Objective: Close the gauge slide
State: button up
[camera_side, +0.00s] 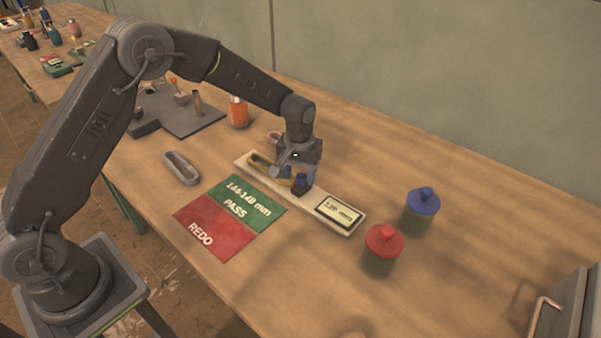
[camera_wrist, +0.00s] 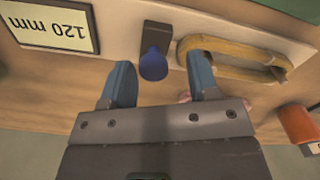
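The gauge is a long pale board (camera_side: 318,208) on the bench, with a display (camera_side: 340,211) at its right end. In the wrist view the display (camera_wrist: 55,25) reads 120 mm, upside down. The slide is a dark block with a blue knob (camera_wrist: 153,63); it also shows in the side view (camera_side: 301,181). A yellow oval link (camera_wrist: 235,55) lies on the board beside the slide, apart from it. My gripper (camera_wrist: 160,80) is open, its blue fingers on either side of the knob with gaps visible. One finger overlaps the link's near end in the wrist view; contact is unclear.
A green PASS mat (camera_side: 245,200) and red REDO mat (camera_side: 213,228) lie in front of the gauge. Another grey oval link (camera_side: 181,168) lies left. Blue-lidded (camera_side: 422,205) and red-lidded (camera_side: 382,250) jars stand right. An orange bottle (camera_side: 238,112) stands behind.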

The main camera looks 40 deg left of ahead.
aim_at(299, 175)
notch_tip(299, 175, up, 14)
dwell(0.6)
jog(key=shift+f, duration=0.1)
jog(key=s+a+r+m+t, duration=0.2)
jog(key=s+r+t, duration=0.1)
jog(key=s+r, duration=0.9)
jog(key=s+f+m+t, duration=0.1)
jog(key=s, duration=0.8)
jog(key=s+a+f+m+t, duration=0.1)
jog(key=s, duration=0.7)
jog(key=shift+s+a+f+m+t, duration=0.25)
jog(key=shift+s+f+m+t, duration=0.05)
jog(key=shift+s+f, duration=0.05)
